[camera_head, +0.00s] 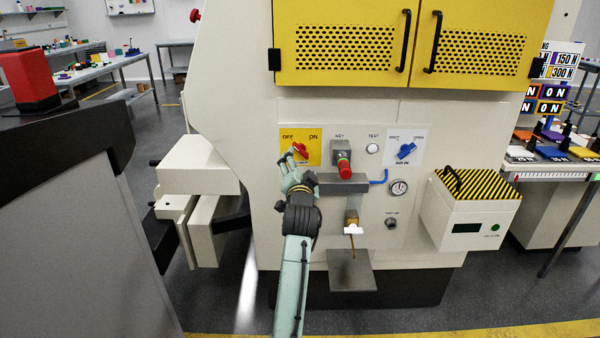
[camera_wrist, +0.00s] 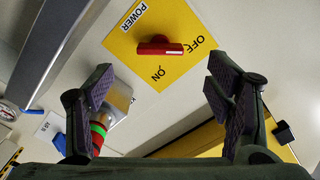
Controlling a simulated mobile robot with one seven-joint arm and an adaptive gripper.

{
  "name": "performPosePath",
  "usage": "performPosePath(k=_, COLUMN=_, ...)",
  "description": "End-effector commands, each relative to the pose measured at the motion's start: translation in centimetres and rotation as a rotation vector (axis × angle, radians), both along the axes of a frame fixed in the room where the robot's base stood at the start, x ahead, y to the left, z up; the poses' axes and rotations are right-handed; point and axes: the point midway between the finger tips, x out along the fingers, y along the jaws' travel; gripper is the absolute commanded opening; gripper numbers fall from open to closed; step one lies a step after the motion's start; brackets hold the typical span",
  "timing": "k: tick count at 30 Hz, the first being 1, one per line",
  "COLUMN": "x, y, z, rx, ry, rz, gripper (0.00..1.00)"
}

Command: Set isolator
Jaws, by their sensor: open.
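The isolator is a red rotary handle (camera_head: 301,149) on a yellow plate (camera_head: 314,138) marked OFF at upper left and ON at upper right in the head view. In the wrist view the handle (camera_wrist: 158,48) lies roughly level in the picture, its right end towards the OFF mark. The plate (camera_wrist: 120,45) also carries a POWER label. My gripper (camera_head: 294,160) is in front of the plate's lower left part and hides some of it. In the wrist view my gripper (camera_wrist: 162,100) is open and empty. Its fingers are wide apart, with the handle beyond them and untouched.
Right of the plate is a key switch with a red and green part (camera_head: 344,166), above a grey ledge. A blue AIR knob (camera_head: 406,151), a gauge (camera_head: 398,187) and a striped box (camera_head: 475,210) are farther right. Yellow perforated doors (camera_head: 350,48) are above.

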Motion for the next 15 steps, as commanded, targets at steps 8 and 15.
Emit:
performPosePath(k=8, x=-3.0, y=0.1, z=0.0, rx=-0.001, ry=-0.001, rz=0.001, gripper=0.73)
performPosePath(k=15, x=-3.3, y=0.1, z=0.0, rx=-0.001, ry=0.0, rz=0.0, gripper=0.73)
